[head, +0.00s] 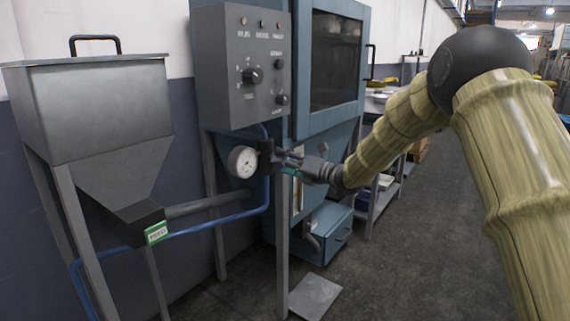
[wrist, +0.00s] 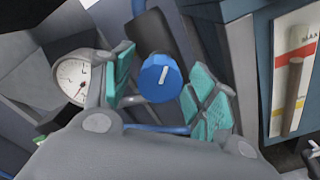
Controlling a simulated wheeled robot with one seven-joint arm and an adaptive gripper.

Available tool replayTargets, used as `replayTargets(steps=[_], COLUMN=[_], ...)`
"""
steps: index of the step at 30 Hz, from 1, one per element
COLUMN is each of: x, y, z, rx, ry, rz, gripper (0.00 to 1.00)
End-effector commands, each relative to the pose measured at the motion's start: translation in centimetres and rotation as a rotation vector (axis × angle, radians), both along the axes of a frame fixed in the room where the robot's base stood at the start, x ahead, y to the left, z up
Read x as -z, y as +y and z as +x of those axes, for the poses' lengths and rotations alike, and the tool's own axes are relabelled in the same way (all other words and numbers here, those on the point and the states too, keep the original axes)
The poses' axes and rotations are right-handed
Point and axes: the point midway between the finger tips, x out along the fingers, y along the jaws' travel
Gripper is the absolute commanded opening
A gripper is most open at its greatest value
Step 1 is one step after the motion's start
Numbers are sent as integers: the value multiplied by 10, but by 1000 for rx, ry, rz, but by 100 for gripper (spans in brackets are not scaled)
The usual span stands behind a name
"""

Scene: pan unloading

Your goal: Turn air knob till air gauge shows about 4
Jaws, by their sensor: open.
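The air knob (wrist: 160,76) is blue with a white mark and shows in the wrist view between the two teal-padded fingers of my gripper (wrist: 164,92). The fingers are open, with a gap on both sides of the knob. I cannot tell how far the fingertips reach along it. The round white air gauge (head: 243,161) is left of the dark regulator body (head: 266,157) in the head view. It also shows at the left of the wrist view (wrist: 70,76), partly cut by a finger. Its numbers are too small to read. In the head view, my gripper (head: 288,162) is right beside the regulator and hides the knob.
A grey control box (head: 245,80) with black dials hangs above the gauge. A grey hopper (head: 92,110) with a green label stands at left. A blue hose (head: 225,219) runs below the gauge. A blue cabinet (head: 335,60) is behind.

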Motion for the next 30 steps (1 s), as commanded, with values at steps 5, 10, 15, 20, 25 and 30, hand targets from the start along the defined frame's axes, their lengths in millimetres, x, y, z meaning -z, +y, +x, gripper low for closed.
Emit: replayTargets(steps=[5, 10, 15, 20, 25, 30], x=[0, 0, 0, 0, -1, -1], y=[4, 4, 3, 3, 3, 3], z=[3, 3, 2, 2, 2, 2], rx=[0, 0, 0, 0, 0, 0], ry=[0, 0, 0, 0, 7, 44], rz=[0, 0, 0, 0, 5, 32], gripper=[58, 58, 33, 12, 12, 12])
